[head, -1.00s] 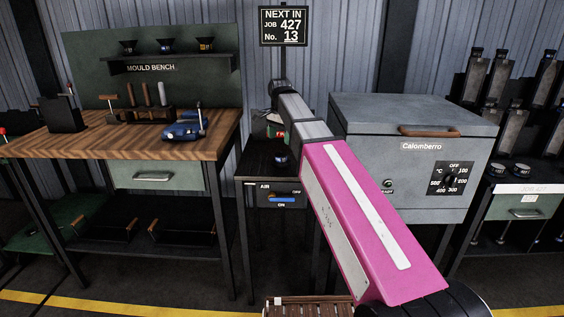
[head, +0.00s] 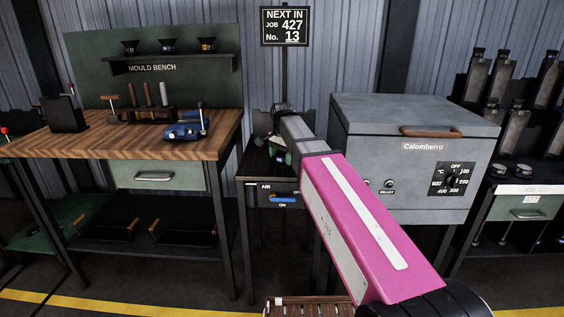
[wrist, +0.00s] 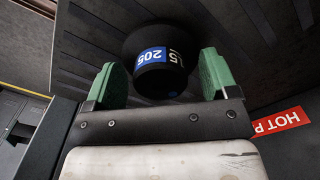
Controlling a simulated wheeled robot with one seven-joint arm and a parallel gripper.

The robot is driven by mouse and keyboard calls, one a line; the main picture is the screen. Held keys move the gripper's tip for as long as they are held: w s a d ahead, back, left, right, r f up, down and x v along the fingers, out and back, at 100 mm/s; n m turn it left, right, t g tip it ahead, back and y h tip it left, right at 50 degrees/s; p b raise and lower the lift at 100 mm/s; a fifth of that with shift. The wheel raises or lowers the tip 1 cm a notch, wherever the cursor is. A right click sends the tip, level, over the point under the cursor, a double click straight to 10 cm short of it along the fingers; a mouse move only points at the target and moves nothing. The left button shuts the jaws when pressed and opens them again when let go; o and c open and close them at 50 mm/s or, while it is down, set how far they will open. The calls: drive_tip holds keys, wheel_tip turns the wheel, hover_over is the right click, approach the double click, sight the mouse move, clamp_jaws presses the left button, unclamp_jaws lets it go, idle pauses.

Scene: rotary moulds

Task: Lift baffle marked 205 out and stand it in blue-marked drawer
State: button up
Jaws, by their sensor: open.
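The baffle (wrist: 158,62) is a black round piece with a blue label reading 205. In the wrist view it sits between the two green finger pads of my gripper (wrist: 162,80). My gripper is open, with a visible gap on each side of the baffle. In the head view my gripper is mostly hidden behind my pink arm, low over the small dark stand with the AIR switch (head: 281,197). No drawer with a clear blue mark can be made out.
A red HOT sign (wrist: 282,122) lies right of my gripper. The grey Calomberro oven (head: 400,170) stands close on the right. The mould bench (head: 110,146), with a closed drawer (head: 150,176), is on the left. Another drawer (head: 526,212) is at far right.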

sight(282, 154)
drive_tip(key=c, duration=1.2)
drive_tip(key=shift+r, duration=0.45)
wheel_tip(282, 154, up, 3)
drive_tip(key=shift+r, duration=0.2)
drive_tip(key=s+a+r, duration=0.1)
drive_tip(key=s+r, duration=0.1)
drive_tip(key=s, duration=0.1)
drive_tip(key=s+a+r, duration=0.1)
drive_tip(key=s+r, duration=0.1)
drive_tip(key=s, duration=0.2)
drive_tip(key=s+a+r, duration=0.1)
drive_tip(key=s+r, duration=0.1)
drive_tip(key=s, duration=0.2)
drive_tip(key=shift+s+a+r, duration=0.15)
drive_tip(key=shift+r, duration=0.2)
